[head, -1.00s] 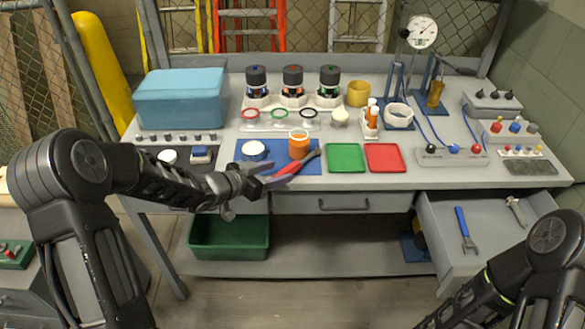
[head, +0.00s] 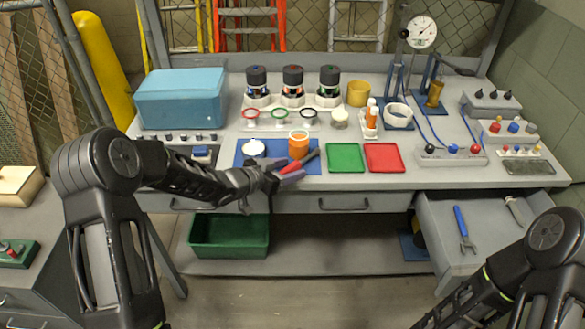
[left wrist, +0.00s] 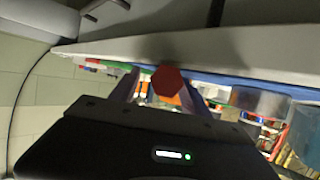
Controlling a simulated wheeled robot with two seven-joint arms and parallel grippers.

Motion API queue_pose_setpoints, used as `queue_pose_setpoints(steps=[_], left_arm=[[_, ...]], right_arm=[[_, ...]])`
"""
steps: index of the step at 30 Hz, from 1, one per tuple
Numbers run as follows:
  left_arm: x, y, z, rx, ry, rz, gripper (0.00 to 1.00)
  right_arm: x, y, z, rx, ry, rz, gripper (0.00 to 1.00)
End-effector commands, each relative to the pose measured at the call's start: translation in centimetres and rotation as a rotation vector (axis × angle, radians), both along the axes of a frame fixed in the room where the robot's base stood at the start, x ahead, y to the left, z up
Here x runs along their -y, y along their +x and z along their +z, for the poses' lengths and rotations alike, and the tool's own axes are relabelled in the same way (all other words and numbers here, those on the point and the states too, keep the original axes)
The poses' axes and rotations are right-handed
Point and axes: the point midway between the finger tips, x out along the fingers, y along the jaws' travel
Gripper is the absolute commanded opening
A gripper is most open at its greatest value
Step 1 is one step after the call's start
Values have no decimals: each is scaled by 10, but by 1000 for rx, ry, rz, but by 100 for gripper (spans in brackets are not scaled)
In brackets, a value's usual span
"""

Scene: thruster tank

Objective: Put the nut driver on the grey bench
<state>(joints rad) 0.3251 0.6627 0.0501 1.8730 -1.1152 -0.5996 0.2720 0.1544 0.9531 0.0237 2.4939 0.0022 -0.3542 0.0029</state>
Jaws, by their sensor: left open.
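The nut driver (head: 312,155), with a red handle and a dark shaft, lies at the front right of the blue mat on the grey workbench (head: 440,178). My left gripper (head: 284,169) is open at the bench's front edge, its fingers on either side of the red handle. In the left wrist view the handle's red hexagonal end (left wrist: 167,81) shows between the two fingers. I cannot tell whether the fingers touch it. My right arm shows at the lower right; its gripper is out of view.
An orange cup (head: 298,146) and a white-topped round piece (head: 253,149) stand on the mat close by. Green (head: 346,158) and red (head: 385,158) trays lie to the right. An open drawer (head: 490,240) juts out at right. Another grey surface (head: 45,215) stands at far left.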

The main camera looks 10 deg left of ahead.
Motion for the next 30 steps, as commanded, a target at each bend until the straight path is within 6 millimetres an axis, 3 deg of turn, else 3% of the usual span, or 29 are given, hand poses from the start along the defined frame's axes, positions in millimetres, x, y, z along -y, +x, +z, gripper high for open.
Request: queue_pose_setpoints(steps=[7, 27, 30], left_arm=[[0, 0, 0, 0, 0, 0, 55], [0, 0, 0, 0, 0, 0, 0], [0, 0, 0, 0, 0, 0, 0]], right_arm=[[0, 0, 0, 0, 0, 0, 80], [0, 0, 0, 0, 0, 0, 80], [0, 0, 0, 0, 0, 0, 80]])
